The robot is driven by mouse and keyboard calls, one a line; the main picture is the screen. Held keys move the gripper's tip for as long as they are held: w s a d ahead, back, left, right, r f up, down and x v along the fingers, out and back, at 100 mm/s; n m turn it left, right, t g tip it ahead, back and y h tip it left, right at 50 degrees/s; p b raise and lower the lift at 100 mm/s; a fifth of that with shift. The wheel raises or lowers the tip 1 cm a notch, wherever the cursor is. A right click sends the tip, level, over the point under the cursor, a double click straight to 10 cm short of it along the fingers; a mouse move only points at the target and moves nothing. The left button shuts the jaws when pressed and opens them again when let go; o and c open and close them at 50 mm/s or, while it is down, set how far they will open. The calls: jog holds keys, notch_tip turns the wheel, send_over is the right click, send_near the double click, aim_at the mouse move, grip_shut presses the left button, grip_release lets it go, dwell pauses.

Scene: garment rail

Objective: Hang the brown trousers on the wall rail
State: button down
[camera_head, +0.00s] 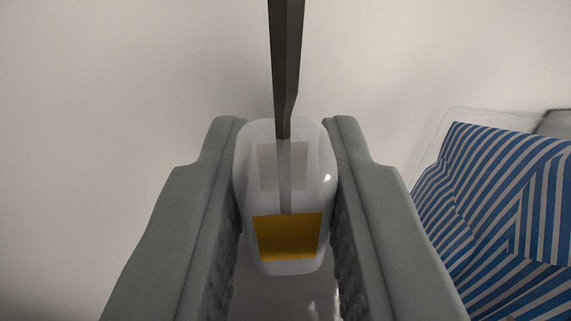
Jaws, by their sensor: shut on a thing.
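My gripper (286,125) has its two grey fingers closed on the sides of a translucent whitish piece (258,205) with a yellow-orange patch (288,238) on it. A dark flat bar (286,65) runs from this piece up past the top edge of the picture. Its lower end shows paler through the piece. I cannot tell whether the piece and bar belong to a hanger or to the rail. No brown trousers can be made out.
A blue and white striped thing (500,205), with a pale clear edge around it, lies at the right, beside the right finger. A small grey-green corner (555,124) shows behind it. A plain pale surface (120,80) fills the background, and the left side is clear.

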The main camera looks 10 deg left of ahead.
jog(key=c, duration=1.2)
grip_release()
jog(key=shift+s, duration=0.1)
jog(key=v, duration=1.7)
jog(key=shift+s+d, duration=0.1)
